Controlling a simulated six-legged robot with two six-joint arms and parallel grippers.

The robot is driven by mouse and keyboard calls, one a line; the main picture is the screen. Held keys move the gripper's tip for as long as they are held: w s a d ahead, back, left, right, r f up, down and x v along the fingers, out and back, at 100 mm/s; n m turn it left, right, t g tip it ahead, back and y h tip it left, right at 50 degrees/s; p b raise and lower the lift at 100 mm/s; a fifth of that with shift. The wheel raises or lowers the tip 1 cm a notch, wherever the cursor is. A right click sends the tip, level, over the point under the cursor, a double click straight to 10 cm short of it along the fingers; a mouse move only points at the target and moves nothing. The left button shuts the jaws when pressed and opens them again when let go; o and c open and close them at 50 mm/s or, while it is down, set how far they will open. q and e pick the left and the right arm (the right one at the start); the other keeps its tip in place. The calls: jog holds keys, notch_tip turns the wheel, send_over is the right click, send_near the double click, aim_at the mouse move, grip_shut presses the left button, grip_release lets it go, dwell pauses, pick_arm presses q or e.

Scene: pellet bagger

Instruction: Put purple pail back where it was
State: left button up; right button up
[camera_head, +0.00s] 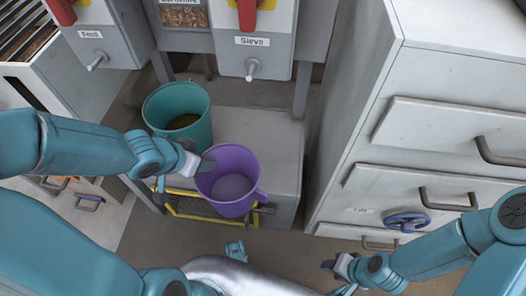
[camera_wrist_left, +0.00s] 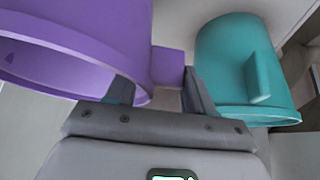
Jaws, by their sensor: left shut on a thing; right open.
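The purple pail (camera_head: 229,178) is upright and looks empty, near the front edge of a grey box-like step (camera_head: 262,135). I cannot tell whether it rests on the step or hangs above it. My left gripper (camera_head: 205,164) is at the pail's left side. In the left wrist view, its fingers (camera_wrist_left: 165,98) are shut on the purple pail's block-shaped handle (camera_wrist_left: 168,66), and the pail's wall (camera_wrist_left: 95,30) fills the upper left. My right gripper (camera_head: 335,270) is open and empty at the bottom, right of centre, away from the pail.
A teal pail (camera_head: 190,105) with dark contents stands close behind and left of the purple one. The machine's "Sieve" housing (camera_head: 253,45) is above. A grey drawer cabinet (camera_head: 360,130) bounds the right. A yellow frame (camera_head: 190,212) shows at the step's front.

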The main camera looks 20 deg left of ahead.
pick_arm(q)
jog(key=w+d+f+b, duration=0.1)
jog(key=w+f, duration=0.1)
jog(key=w, duration=0.6)
jog(key=w+d+f, duration=0.2)
jog(key=w, duration=0.7)
jog(key=shift+w+b, duration=0.3)
jog(key=shift+b, duration=0.1)
jog(key=o, duration=1.2)
jog(key=shift+r, duration=0.1)
jog(key=shift+c, duration=0.2)
jog(key=shift+r, duration=0.1)
